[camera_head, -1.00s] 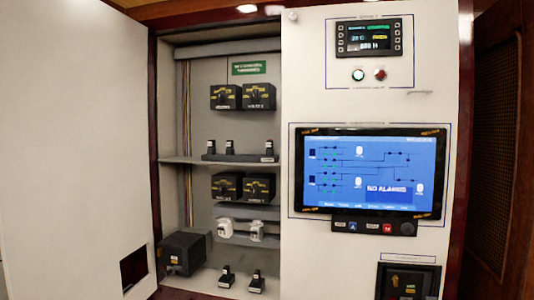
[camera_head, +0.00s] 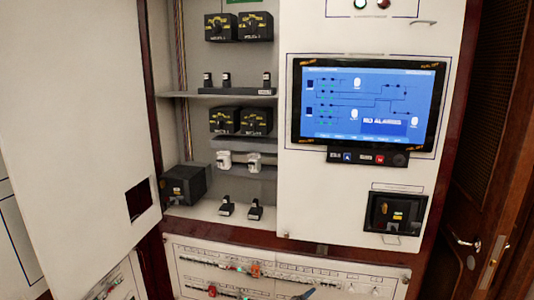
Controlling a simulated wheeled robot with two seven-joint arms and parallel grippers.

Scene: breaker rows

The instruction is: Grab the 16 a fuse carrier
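Two white blocks that look like fuse carriers, a left one (camera_head: 224,160) and a right one (camera_head: 254,162), sit side by side on a rail in the open cabinet, below the middle pair of black boxes. Small black pieces with pale tops stand on the upper shelf (camera_head: 236,91), and two similar ones, a left one (camera_head: 226,206) and a right one (camera_head: 255,209), stand on the cabinet floor. The labels are too small to read, so I cannot tell which piece is the 16 A fuse carrier.
A white door (camera_head: 75,120) stands open at the left. A black box (camera_head: 184,185) sits at the cabinet's lower left. A screen (camera_head: 366,103) is on the white panel at the right, above a black recessed unit (camera_head: 396,213). A lower panel (camera_head: 280,270) carries small coloured switches.

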